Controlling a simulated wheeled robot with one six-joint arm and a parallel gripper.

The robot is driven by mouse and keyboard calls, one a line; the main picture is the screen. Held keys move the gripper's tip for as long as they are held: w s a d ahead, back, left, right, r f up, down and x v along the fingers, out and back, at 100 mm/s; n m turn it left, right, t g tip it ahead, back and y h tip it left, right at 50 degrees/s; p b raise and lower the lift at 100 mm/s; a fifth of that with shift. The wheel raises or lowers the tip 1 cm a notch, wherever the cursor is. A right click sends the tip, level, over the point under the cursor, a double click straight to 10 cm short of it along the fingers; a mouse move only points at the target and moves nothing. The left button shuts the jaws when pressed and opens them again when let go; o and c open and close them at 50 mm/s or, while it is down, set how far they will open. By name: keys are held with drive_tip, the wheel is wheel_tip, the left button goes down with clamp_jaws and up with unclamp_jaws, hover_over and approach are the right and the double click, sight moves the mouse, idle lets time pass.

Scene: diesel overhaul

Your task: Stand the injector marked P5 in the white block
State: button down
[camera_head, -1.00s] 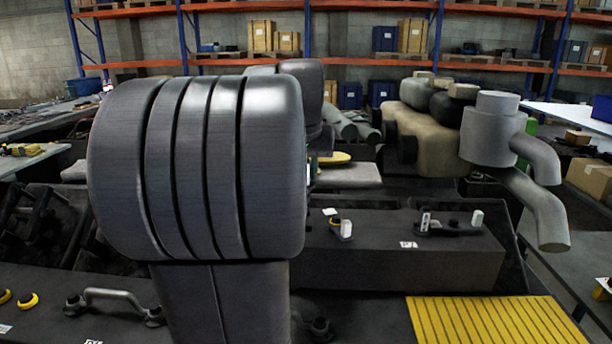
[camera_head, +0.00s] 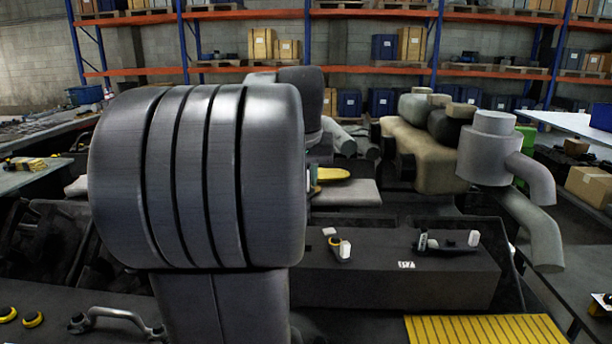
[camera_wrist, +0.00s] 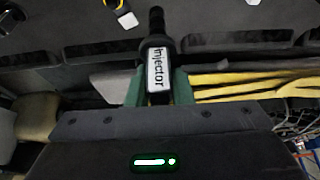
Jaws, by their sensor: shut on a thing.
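My gripper (camera_wrist: 160,88) shows in the wrist view with a green finger on each side of a dark injector (camera_wrist: 157,24). It is shut on the injector, whose white label (camera_wrist: 158,70) reads "Injector"; I can read no P5 mark on it. The injector's narrow dark end points to the top of the wrist picture. In the head view my large grey arm link covers the gripper and most of what is behind it. I cannot make out the white block in either view.
A dark box (camera_head: 395,285) with small tagged parts on top lies right of my arm. A yellow ribbed mat (camera_head: 480,330) is at front right. A grey cylinder with bent pipes (camera_head: 490,150) stands at the right. A metal handle (camera_head: 115,314) is at front left. Shelves line the back.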

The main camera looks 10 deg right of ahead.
drive_tip(key=shift+r+p, duration=3.4)
drive_tip(key=shift+r, duration=0.2)
drive_tip(key=shift+f, duration=0.15)
